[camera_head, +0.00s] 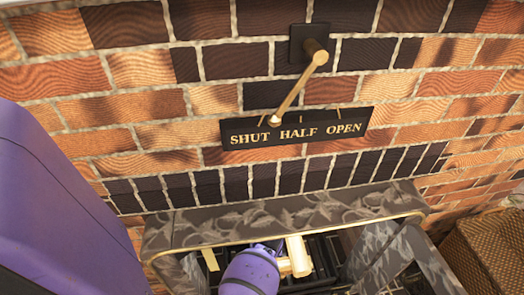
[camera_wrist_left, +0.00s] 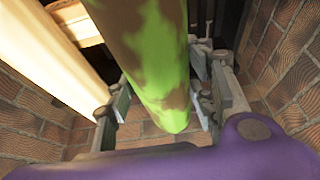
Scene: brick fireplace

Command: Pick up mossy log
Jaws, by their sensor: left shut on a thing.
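The mossy log (camera_wrist_left: 148,45), brown with bright green patches, fills the upper middle of the left wrist view. My left gripper (camera_wrist_left: 165,103) is shut on it, with fingers on both sides of the log. Its near end sticks out between the fingers, towards the wrist. In the head view my purple left arm reaches into the fireplace opening. The log and the fingers cannot be made out there. My right gripper is not in view.
A pale log (camera_wrist_left: 45,50) lies close to the left of the mossy log; pale wood (camera_head: 297,256) also shows in the head view. The dark stone fireplace surround (camera_head: 290,222) frames the opening. Above it are a lever (camera_head: 298,88) and a "SHUT HALF OPEN" plate (camera_head: 297,128).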

